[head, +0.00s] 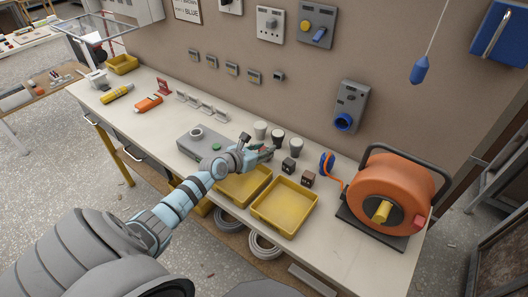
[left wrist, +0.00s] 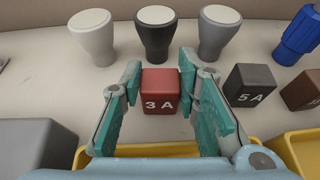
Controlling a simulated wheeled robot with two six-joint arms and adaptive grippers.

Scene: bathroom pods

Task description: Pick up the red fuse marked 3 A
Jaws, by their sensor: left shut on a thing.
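The red fuse marked 3 A (left wrist: 160,91) sits between the fingers of my left gripper (left wrist: 162,92) in the left wrist view, its label facing the camera. The gripper is shut on it, with a teal finger pad on each side. It appears upright, at bench level; whether it touches the bench cannot be told. In the head view my left gripper (head: 265,152) is above the bench behind the yellow trays, and it largely hides the red fuse. My right gripper is not in view.
A black fuse marked 5 A (left wrist: 250,85) and a brown fuse (left wrist: 303,90) stand to the right. Several pale-topped posts (left wrist: 155,33) stand behind. Yellow trays (head: 262,222) lie in front, a grey box (head: 187,143) left. An orange cable reel (head: 395,190) stands further right.

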